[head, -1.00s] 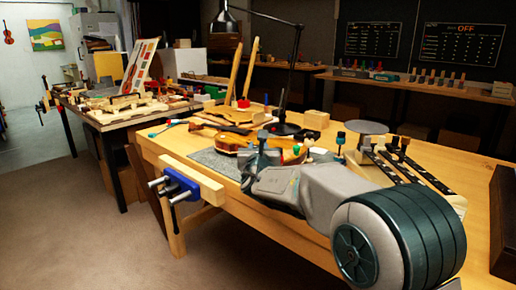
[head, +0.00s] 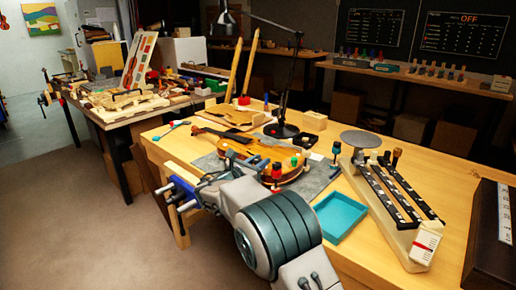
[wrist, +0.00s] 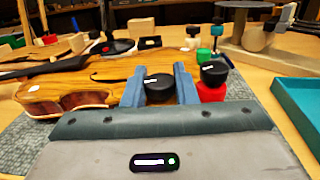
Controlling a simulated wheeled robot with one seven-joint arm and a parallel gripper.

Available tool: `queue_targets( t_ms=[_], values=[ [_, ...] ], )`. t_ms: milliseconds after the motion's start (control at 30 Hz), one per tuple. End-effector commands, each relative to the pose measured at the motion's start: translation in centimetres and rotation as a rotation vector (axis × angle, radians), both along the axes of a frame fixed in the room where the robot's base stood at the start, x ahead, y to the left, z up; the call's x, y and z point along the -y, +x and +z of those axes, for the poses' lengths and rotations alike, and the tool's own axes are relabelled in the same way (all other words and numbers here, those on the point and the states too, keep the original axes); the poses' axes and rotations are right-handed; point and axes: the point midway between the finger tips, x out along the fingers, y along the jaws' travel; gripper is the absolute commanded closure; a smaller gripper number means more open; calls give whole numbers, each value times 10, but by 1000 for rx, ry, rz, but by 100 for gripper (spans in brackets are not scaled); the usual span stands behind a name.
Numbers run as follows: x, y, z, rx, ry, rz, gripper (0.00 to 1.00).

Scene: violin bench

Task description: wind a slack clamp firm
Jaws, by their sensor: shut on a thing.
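The violin (head: 233,146) lies on a grey mat (head: 318,178) on the bench, with small clamps along its edge. My gripper (wrist: 159,84) is at the violin's near edge, its two blue-grey fingers either side of a black clamp knob (wrist: 158,88) and shut on it. The lower part of that clamp is hidden behind my gripper. Just right of the fingers stands a red clamp (wrist: 211,93) with a black knob, also in the head view (head: 277,172). A green clamp (wrist: 217,42) stands farther back. I cannot tell how tight each clamp is.
A teal tray (head: 340,219) lies right of the mat. A long pale rack with black strips (head: 398,200) and a round grey plate (head: 361,139) stand farther right. A black lamp (head: 281,129) stands behind the violin. A blue vise (head: 181,190) is at the bench's left edge.

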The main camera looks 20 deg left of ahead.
Motion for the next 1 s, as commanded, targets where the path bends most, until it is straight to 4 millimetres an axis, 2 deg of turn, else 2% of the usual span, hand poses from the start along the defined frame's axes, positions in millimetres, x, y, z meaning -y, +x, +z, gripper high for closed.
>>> queue_targets(
  t_ms=[33, 400, 1000],
  values=[
    [-3, 0, 7, 0, -2, -38, 97],
    [-3, -1, 3, 2, 0, -268, 97],
    [-2, 0, 2, 2, 2, -447, 97]
  ],
)
